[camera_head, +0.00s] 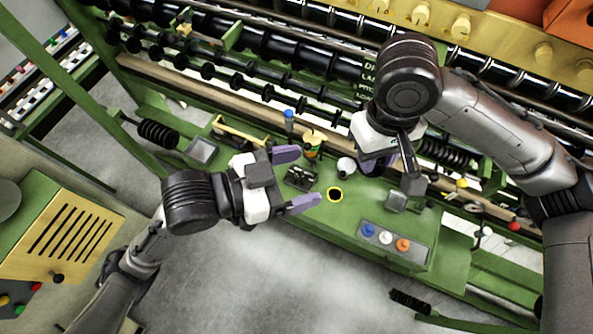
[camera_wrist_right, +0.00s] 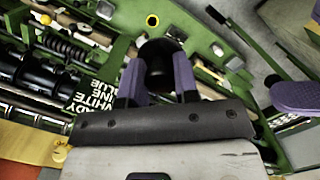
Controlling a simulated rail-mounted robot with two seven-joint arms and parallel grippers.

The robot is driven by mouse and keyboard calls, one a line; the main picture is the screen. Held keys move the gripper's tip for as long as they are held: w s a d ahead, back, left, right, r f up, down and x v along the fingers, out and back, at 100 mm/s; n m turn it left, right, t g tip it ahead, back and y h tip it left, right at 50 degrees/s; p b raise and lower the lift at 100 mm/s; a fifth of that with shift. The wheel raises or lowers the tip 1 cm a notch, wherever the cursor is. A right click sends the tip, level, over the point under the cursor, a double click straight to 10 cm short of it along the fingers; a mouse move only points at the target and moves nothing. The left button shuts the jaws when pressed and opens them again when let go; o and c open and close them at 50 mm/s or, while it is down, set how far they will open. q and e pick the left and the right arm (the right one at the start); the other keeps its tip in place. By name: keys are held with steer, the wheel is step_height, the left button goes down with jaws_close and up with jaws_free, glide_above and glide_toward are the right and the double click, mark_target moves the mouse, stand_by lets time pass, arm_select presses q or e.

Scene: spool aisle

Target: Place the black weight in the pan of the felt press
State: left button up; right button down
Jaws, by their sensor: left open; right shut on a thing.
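My right gripper (camera_head: 382,168) hangs above the right part of the green machine bed. In the right wrist view its purple fingers are shut on a dark rounded thing, the black weight (camera_wrist_right: 158,62). In the head view the weight is hidden by the gripper. I cannot tell which is the felt press's pan. My left gripper (camera_head: 296,179) is open and empty.
A panel with blue, white and orange buttons (camera_head: 385,238) is at the bed's front right. A blue-topped post (camera_head: 289,118) and an orange-and-green spool (camera_head: 312,145) stand behind the left gripper. Black rollers (camera_head: 270,45) run along the back.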

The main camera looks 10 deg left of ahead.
arm_select(q)
steer(key=x, duration=1.2)
steer(key=shift+f, duration=0.15)
steer(key=shift+c, duration=0.3)
steer(key=shift+w+a, duration=0.15)
steer(key=c, duration=0.9)
steer(key=shift+w, duration=0.1)
steer(key=shift+c, duration=0.3)
arm_select(e)
steer(key=c, duration=0.8)
jaws_free()
steer(key=shift+s, duration=0.1)
steer(key=shift+a+f, duration=0.1)
steer(key=shift+c, duration=0.3)
